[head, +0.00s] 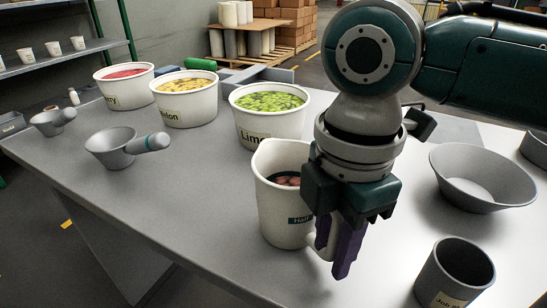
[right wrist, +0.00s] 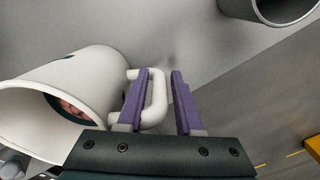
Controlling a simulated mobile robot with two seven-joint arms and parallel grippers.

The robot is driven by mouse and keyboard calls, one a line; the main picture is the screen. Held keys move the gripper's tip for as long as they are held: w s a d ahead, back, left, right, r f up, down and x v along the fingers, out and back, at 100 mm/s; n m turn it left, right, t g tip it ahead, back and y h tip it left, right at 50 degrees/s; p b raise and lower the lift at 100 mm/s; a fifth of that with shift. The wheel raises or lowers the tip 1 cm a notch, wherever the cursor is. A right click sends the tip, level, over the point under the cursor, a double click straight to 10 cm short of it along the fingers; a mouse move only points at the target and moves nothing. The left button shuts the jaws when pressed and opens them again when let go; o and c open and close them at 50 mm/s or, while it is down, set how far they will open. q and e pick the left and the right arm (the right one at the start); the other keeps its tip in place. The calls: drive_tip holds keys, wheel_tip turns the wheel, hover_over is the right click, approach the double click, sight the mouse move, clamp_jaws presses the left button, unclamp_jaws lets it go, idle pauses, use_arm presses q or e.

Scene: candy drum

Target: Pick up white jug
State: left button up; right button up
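The white jug (head: 272,212) stands upright on the table, with dark content and pinkish pieces inside and a dark label on its side. It also shows at the left of the right wrist view (right wrist: 75,85). Its white handle (right wrist: 158,100) sticks out between the purple fingers of my right gripper (head: 333,256). In the right wrist view the gripper (right wrist: 161,75) is open, with one finger on the jug side of the handle's outer bar and the other finger outside it, with a gap. My left gripper is not in view.
Behind the jug stand tubs of lime (head: 268,125), yellow (head: 187,106) and red (head: 125,86) candy. Two grey scoops (head: 110,150) lie at the left. A grey bowl (head: 470,195) and a dark grey cup (head: 445,285) stand at the right. The table's front left is clear.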

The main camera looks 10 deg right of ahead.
drive_tip(key=shift+f, duration=0.45)
drive_tip(key=shift+c, duration=0.3)
clamp_jaws()
drive_tip(key=shift+w, duration=0.1)
idle(0.7)
